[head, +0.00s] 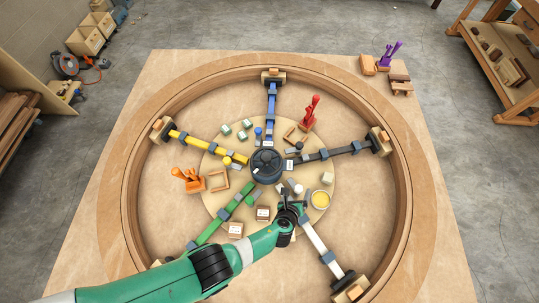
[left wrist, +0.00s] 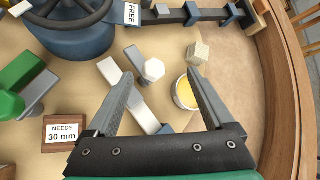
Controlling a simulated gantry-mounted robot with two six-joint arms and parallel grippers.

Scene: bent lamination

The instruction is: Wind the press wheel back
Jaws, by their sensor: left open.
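My left gripper (head: 294,203) is open over the inner end of the white press arm (head: 318,240). In the left wrist view its two fingers (left wrist: 160,95) are spread, with nothing held. A white six-sided knob (left wrist: 154,70) lies just beyond and between the fingertips, apart from both as far as I can see. The white arm's bar (left wrist: 142,112) runs below between the fingers. The dark round hub (head: 267,166) stands at the centre; in the wrist view its spoked handwheel (left wrist: 68,10) is cut off at the top left. I cannot tell which wheel is the press wheel.
A yellow-filled cup (left wrist: 183,92) stands close by the right finger, with a pale block (left wrist: 198,53) behind it. A "NEEDS 30 mm" sign (left wrist: 64,132) is left. A "FREE" tag (left wrist: 132,14) marks the black arm.

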